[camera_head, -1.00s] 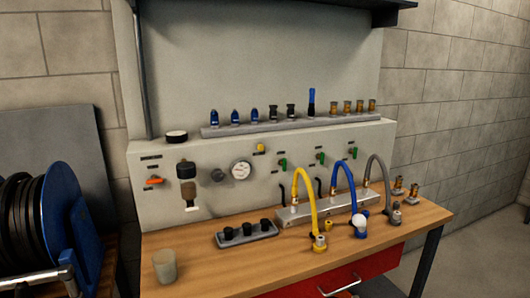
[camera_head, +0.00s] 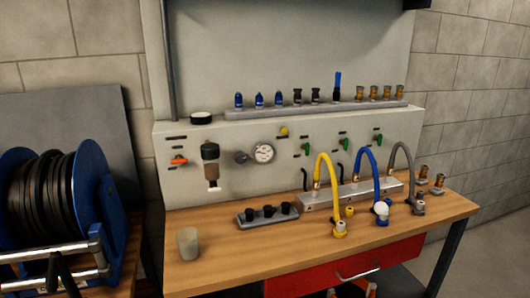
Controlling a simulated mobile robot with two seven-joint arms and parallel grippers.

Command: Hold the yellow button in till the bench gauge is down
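The yellow button (camera_head: 284,131) is a small round knob on the upright grey panel of the bench, above and to the right of the gauge. Nothing touches it. The bench gauge (camera_head: 263,153) is a round white dial on the same panel; its needle is too small to read. Neither of my grippers shows in the head view.
Yellow (camera_head: 325,180), blue (camera_head: 368,170) and grey (camera_head: 401,165) hoses arch over the worktop's right side. A tray with black caps (camera_head: 267,216) and a cup (camera_head: 188,243) stand left. A hose reel (camera_head: 95,205) stands beside the bench. The worktop's front middle is clear.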

